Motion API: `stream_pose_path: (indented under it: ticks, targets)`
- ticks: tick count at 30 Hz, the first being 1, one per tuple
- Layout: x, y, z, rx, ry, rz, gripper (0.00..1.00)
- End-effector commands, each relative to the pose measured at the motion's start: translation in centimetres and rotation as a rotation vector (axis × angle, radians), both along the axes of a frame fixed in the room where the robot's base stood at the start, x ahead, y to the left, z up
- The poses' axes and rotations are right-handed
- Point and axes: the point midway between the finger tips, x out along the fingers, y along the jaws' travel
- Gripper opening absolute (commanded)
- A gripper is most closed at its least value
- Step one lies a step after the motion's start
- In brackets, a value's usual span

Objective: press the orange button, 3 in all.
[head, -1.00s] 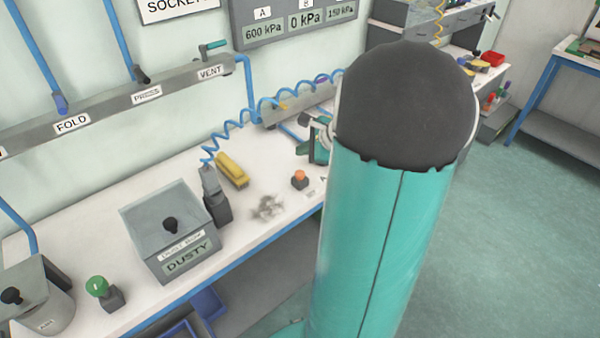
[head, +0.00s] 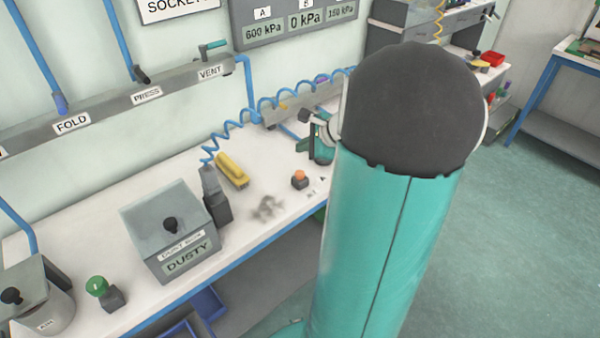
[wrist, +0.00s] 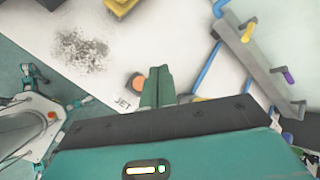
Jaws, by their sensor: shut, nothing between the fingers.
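The orange button (head: 299,175) sits on a small dark base on the white bench, just left of my arm in the head view. In the wrist view the orange button (wrist: 138,81) shows beside the fingertips, on their left, above the printed word JET. My gripper (wrist: 158,72) is shut and empty, its teal fingers side by side. In the picture the fingertips are close to the button; I cannot tell whether they touch it or how high they are. In the head view my arm hides most of the gripper.
A grey dust smudge (head: 267,207) lies left of the button. A yellow block (head: 232,170), a grey DUSTY box (head: 170,235) and a green button (head: 97,286) stand further left. A blue coiled hose (head: 240,125) hangs behind. A rail with coloured handles (wrist: 255,62) is right of the fingers.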

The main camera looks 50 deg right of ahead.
Motion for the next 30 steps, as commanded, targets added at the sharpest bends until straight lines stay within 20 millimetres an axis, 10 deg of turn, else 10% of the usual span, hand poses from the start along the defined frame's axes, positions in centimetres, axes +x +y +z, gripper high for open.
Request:
stream_pose_path:
  ticks: [13, 30]
  targets:
    - [-0.1, 0.0, 2.7, -0.003, 0.003, -0.003, 0.0]
    - [-0.1, 0.0, 0.5, 0.001, 0.004, -0.001, 0.0]
